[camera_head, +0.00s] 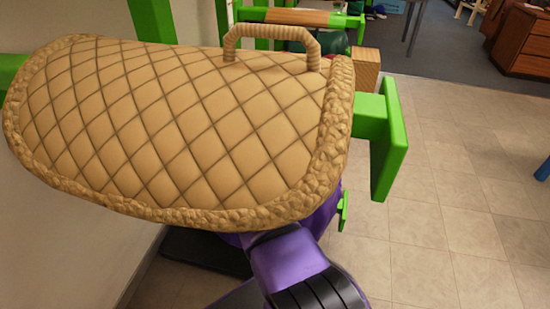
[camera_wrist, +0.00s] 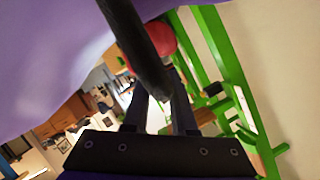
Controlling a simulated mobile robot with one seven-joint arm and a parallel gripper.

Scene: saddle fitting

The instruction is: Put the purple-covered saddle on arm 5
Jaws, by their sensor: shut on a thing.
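In the wrist view a purple surface (camera_wrist: 50,45), apparently the purple-covered saddle, fills the upper left. A dark bar (camera_wrist: 140,45), probably its handle, crosses in front of my gripper (camera_wrist: 160,88), whose fingers are closed on it. In the head view only slivers of the purple saddle (camera_head: 322,216) show under a large tan quilted saddle with a handle (camera_head: 180,120). The tan saddle hides my gripper there. A green rack arm (camera_head: 388,140) with an upright end plate sticks out at the right of the tan saddle. No arm numbers are readable, so I cannot tell which is arm 5.
Green rack posts (camera_head: 152,20) stand behind the tan saddle, beside a pale wall. Another rack arm with a wooden top (camera_head: 295,17) is farther back. The wrist view shows a green frame (camera_wrist: 230,75) and a red round thing (camera_wrist: 162,40). Tiled floor (camera_head: 460,190) at right is clear.

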